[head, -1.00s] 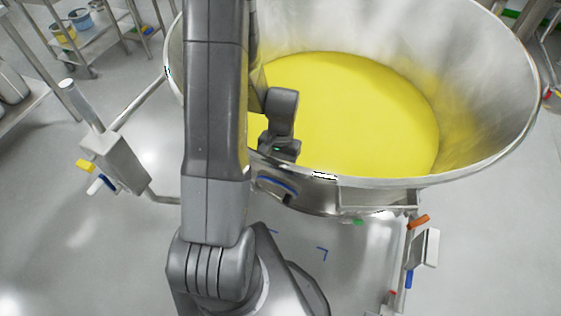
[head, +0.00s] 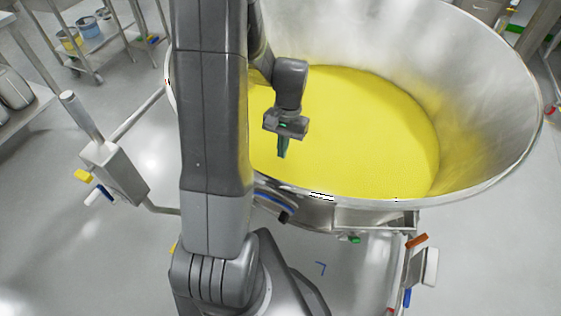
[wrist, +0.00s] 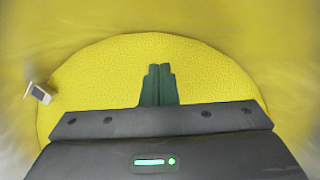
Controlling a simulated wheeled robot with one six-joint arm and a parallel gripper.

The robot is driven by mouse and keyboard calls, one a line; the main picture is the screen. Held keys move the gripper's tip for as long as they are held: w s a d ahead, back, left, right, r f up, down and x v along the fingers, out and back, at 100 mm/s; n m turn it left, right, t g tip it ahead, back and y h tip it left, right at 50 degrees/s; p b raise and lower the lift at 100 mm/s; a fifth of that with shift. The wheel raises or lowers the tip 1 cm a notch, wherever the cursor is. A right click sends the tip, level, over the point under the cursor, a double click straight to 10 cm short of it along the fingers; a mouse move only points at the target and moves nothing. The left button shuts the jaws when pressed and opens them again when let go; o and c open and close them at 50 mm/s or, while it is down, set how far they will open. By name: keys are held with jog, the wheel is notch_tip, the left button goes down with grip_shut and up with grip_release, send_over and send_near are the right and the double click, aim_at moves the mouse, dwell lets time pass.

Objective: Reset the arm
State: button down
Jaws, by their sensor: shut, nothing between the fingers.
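My gripper (head: 282,148) hangs from my grey arm over the large steel bowl (head: 485,120), inside its near left part in the head view. Its green fingers point down and are together, with nothing between them. In the wrist view the shut fingers (wrist: 158,84) stand out against the yellow powder (wrist: 90,90). The same yellow powder (head: 370,120) fills the bottom of the bowl in the head view. My arm hides part of the bowl's left side.
A small white and dark object (wrist: 39,93) shows at the left in the wrist view. The bowl's stand has a post (head: 115,170) at left and coloured handles (head: 416,241) at right. A shelf cart (head: 90,45) stands at the upper left. Grey floor (head: 60,220) is open at left.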

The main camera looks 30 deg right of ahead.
jog(key=shift+v, duration=0.95)
jog(key=s+a+x, duration=0.2)
jog(key=x, duration=0.9)
jog(key=shift+r+b, duration=0.25)
jog(key=shift+b, duration=0.1)
jog(key=shift+w, duration=0.1)
